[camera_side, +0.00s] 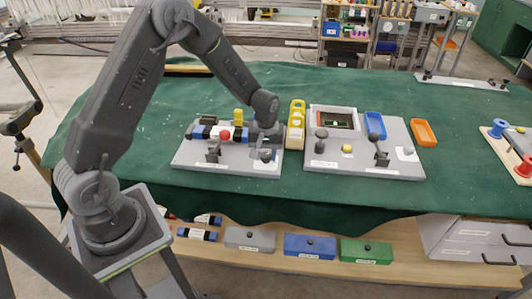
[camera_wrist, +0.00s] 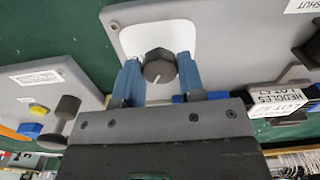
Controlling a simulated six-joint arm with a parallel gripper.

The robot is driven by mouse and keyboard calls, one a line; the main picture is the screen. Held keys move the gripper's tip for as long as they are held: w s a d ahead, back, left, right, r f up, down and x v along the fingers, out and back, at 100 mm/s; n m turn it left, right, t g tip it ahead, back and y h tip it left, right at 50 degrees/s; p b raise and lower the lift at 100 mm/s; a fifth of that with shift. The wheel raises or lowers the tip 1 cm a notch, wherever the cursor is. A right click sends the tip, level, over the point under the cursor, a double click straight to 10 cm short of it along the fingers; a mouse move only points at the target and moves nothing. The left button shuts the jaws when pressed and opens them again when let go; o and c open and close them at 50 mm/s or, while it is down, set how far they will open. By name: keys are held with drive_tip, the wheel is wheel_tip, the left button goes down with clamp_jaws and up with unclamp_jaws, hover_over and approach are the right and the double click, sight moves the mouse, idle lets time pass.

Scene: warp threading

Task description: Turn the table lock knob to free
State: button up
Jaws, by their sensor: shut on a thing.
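The lock knob (camera_wrist: 160,66) is dark, faceted and marked with a light pointer line. It stands on a white plate (camera_wrist: 150,32) on a grey panel. In the wrist view the blue fingers of my gripper (camera_wrist: 159,72) are shut on it from both sides. The pointer line slants toward the lower left in that view; any wording on the plate is not legible. In the side view my gripper (camera_side: 267,132) points down over the right front of the left grey panel (camera_side: 235,168), with the knob (camera_side: 266,155) low at its tip.
Yellow holders (camera_side: 296,120) stand close to the right of my gripper.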

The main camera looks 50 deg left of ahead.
sight(266, 155)
drive_tip(key=n, duration=0.6)
idle(0.7)
drive_tip(key=o, duration=0.9)
drive_tip(key=shift+r, duration=0.1)
wheel_tip(266, 155, up, 14)
drive_tip(key=shift+f, duration=0.15)
